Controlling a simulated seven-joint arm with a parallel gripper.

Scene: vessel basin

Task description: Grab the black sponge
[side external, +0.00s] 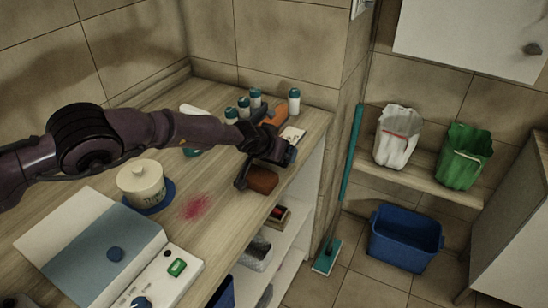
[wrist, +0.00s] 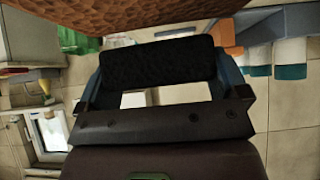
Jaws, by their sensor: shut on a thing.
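The black sponge (wrist: 158,63) is a dark, rough-faced block in the wrist view. It spans the gap between the two fingers of my gripper (wrist: 160,72), which is shut on it. In the side external view my gripper (side external: 265,172) is low over the counter's right edge. The black sponge cannot be told apart there from the dark fingers. A brown block (side external: 262,180) shows at the fingertips in that view; whether they touch it is unclear. A rough brown surface (wrist: 130,17) crosses the top of the wrist view, close to the sponge.
Several teal-capped jars (side external: 243,107) and an orange thing (side external: 275,117) stand behind my gripper. A white lidded pot (side external: 140,184) and a red stain (side external: 196,207) are to its left on the counter (side external: 220,240). Open shelves lie below the counter's right edge.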

